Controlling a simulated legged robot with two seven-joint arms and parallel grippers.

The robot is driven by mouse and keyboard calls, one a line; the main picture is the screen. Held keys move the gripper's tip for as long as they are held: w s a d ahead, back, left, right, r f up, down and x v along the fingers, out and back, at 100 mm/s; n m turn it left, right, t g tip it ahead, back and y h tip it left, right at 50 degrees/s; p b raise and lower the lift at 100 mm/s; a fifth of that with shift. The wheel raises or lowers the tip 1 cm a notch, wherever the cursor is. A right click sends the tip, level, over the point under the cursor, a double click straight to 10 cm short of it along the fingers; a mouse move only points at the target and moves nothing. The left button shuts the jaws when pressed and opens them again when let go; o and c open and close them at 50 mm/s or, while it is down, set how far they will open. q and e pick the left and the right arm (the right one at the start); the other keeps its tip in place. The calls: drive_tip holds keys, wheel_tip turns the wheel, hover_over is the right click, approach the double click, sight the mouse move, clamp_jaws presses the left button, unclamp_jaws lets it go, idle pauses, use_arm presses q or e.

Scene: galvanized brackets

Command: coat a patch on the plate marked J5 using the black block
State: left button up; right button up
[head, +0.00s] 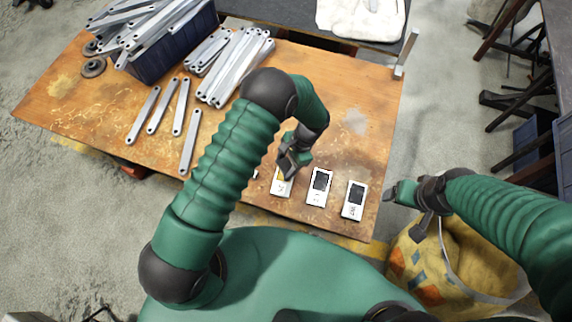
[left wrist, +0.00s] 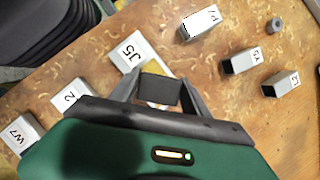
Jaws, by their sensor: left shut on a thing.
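My left gripper (head: 284,172) is shut on the black block (left wrist: 160,88), with a finger on each side of it. The block is over the plate marked J5 (left wrist: 127,50), pressed on it or just above it; I cannot tell which. In the head view this plate (head: 281,188) is the leftmost of the row, partly hidden by the gripper. Some yellow shows on it beside the block. The black block is hidden by the gripper in the head view. My right gripper (head: 391,193) is off the table's right edge; its jaws are too small to read.
Two more plates, the middle one (head: 319,186) and the right one (head: 355,199), bear dark patches. The wrist view shows a white-topped block (left wrist: 200,22), two other labelled blocks (left wrist: 240,62) (left wrist: 281,85) and a grey cylinder (left wrist: 273,25). Metal bars and a dark bin (head: 170,55) fill the table's far left.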

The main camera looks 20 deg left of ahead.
use_arm(q)
drive_tip(key=r+p, duration=0.2)
drive_tip(key=r, duration=0.2)
drive_tip(key=shift+s+r, duration=0.15)
drive_tip(key=shift+s, duration=0.05)
wheel_tip(320, 180, up, 2)
drive_tip(key=shift+w+p, duration=0.1)
drive_tip(key=shift+p, duration=0.95)
drive_tip(key=shift+r+p, duration=0.75)
drive_tip(key=shift+r, duration=0.15)
